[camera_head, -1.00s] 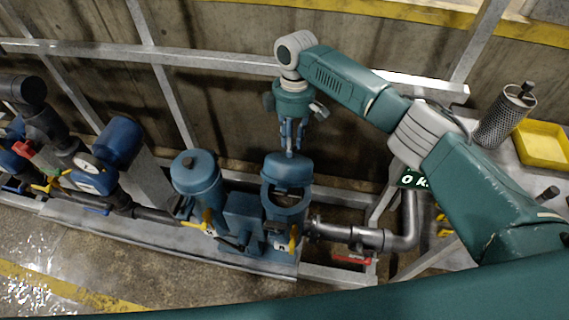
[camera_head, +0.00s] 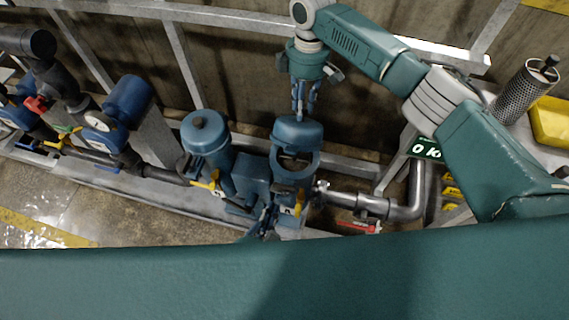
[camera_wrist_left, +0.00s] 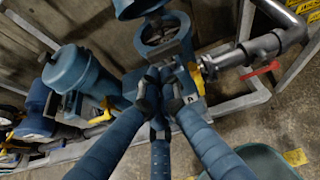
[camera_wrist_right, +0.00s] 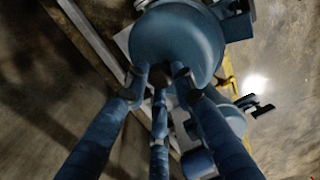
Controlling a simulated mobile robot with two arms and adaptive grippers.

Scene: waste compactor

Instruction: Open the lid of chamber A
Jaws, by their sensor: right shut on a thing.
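Two blue chambers stand side by side; which is A is not readable. The right-hand chamber (camera_head: 291,178) has its blue lid (camera_head: 297,133) raised at the back, with its round mouth showing. My right gripper (camera_head: 299,114) is above this lid, shut on its top; the right wrist view shows the fingers at the lid (camera_wrist_right: 180,45). The left-hand chamber (camera_head: 205,140) has its lid down. My left gripper (camera_head: 265,226) is low in front of the right-hand chamber. In the left wrist view its fingertips (camera_wrist_left: 162,88) are close together below the open mouth; whether they hold anything is unclear.
Yellow handles (camera_head: 207,184) are on the chambers' fronts. A steel pipe (camera_head: 365,205) with a red handle runs right. Blue gauges and pipes (camera_head: 105,120) stand left. A metal rail (camera_head: 220,17) crosses behind. A yellow tray (camera_head: 552,122) and mesh cylinder (camera_head: 525,90) are at right.

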